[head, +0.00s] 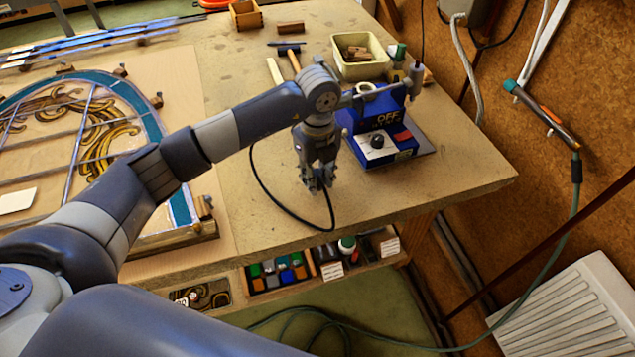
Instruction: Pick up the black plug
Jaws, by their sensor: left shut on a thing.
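My left gripper (317,182) is above the bare front part of the workbench, left of the blue soldering station. It is shut on the black plug, which the fingers mostly hide, so its shape is hard to tell. A black cable (284,208) runs up to the fingertips from a loop that hangs near the bench front and passes behind my arm. The blue station (384,155) has a dial, a red switch and the word OFF on it. My right gripper is not in view.
A leaded panel (88,82) lies on a board at the left. Behind the station stand a cream tub (360,70) of brown blocks and small bottles (399,54). A hammer (294,58) lies nearby. The front right bench top is clear.

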